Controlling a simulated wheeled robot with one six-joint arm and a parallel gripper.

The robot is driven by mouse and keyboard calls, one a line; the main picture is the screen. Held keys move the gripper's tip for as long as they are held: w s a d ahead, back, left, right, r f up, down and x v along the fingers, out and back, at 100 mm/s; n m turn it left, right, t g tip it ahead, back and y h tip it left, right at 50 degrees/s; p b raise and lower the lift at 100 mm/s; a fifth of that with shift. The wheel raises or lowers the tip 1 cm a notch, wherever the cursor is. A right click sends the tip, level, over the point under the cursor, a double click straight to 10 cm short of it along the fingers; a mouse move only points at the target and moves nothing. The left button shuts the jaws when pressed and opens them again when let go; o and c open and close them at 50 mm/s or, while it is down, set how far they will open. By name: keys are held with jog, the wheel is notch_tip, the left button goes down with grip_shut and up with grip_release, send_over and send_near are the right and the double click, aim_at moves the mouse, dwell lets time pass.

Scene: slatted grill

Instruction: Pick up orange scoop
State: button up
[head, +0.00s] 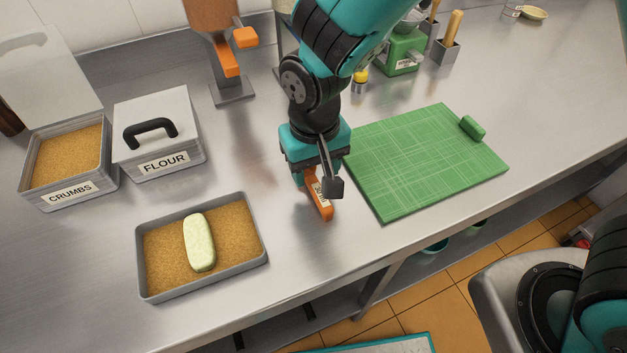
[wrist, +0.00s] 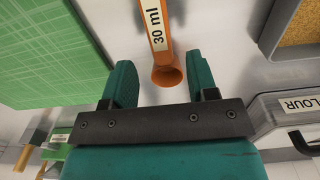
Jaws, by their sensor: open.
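The orange scoop (head: 319,200) lies on the steel counter, left of the green cutting board. My gripper (head: 312,172) is above it and hides part of it in the head view. In the wrist view the scoop (wrist: 157,38) shows its round cup and a handle labelled "30 ml" that runs out of the top edge. My gripper's two teal fingers (wrist: 162,80) are open, with the cup between them in the picture. I see no contact, and I cannot tell how far the fingers are above the counter.
The green cutting board (head: 425,160) is close on the right. A crumb tray (head: 261,232) holding a pale oblong piece (head: 199,242) is at front left. The lidded flour bin (head: 160,135) and open crumbs bin (head: 68,188) stand farther left. An orange-topped stand (head: 232,90) is behind.

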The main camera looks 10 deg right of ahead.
aim_at(313, 181)
jog(key=shift+s+a+f, duration=0.1)
jog(key=shift+f, duration=1.75)
grip_shut()
jog(key=shift+r, duration=0.15)
